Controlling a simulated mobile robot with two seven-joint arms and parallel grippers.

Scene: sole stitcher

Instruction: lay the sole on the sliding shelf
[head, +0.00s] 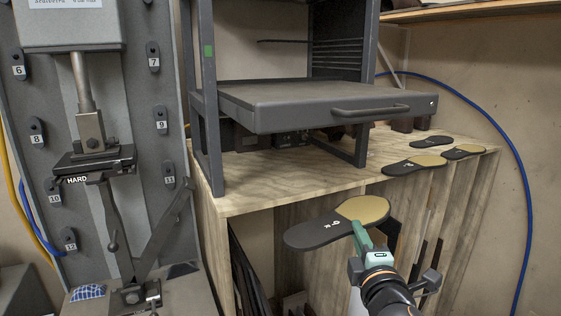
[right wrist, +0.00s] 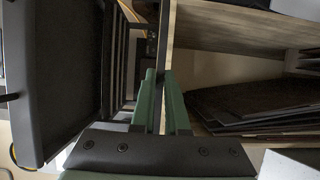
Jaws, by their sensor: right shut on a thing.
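The sole (head: 322,228) is black with a tan patch at its right end. It is held in the air in front of the wooden bench, below the shelf's level in the picture. My right gripper (head: 361,236) is shut on its near edge, with green fingers. In the right wrist view the green fingers (right wrist: 162,103) close on a thin dark edge, with most of the sole not visible. The sliding shelf (head: 290,94) is a flat grey tray with a front handle (head: 371,111), sticking out of a dark metal frame; its top looks empty. My left gripper is not in view.
Several similar soles (head: 414,165) lie on the bench (head: 270,177) to the right of the frame. The frame's post (head: 207,120) stands left of the shelf. A grey machine with a numbered panel (head: 170,75) stands at the left. A blue hose (head: 527,190) hangs at right.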

